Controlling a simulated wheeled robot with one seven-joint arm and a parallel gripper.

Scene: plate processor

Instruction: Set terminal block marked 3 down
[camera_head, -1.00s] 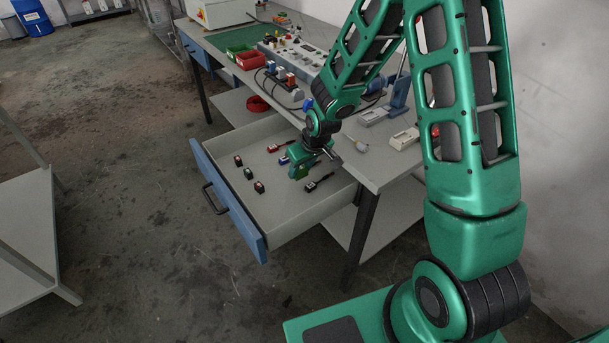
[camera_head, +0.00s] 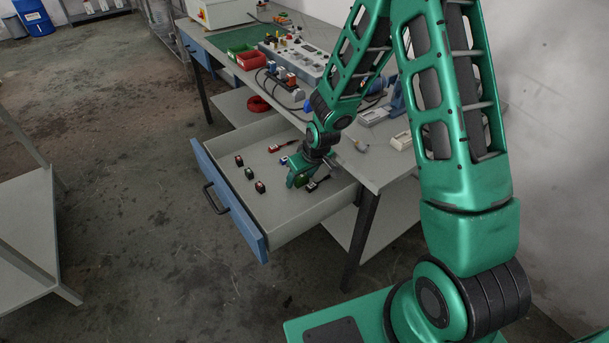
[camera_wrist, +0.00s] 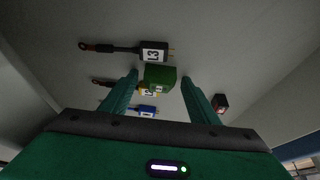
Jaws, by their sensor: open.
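A green block (camera_wrist: 160,77) lies between my gripper's two fingers in the wrist view. A gap shows on each side of it, and no marking can be read on it. I take it as the terminal block, though the number is not visible. In the head view my gripper (camera_head: 298,180) is low inside the open drawer (camera_head: 285,207), and the block is mostly hidden there. My gripper is open around the block. The block appears to be at the drawer floor, but exact contact cannot be told.
Small dark blocks (camera_head: 249,173) stand left of my gripper in the drawer.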

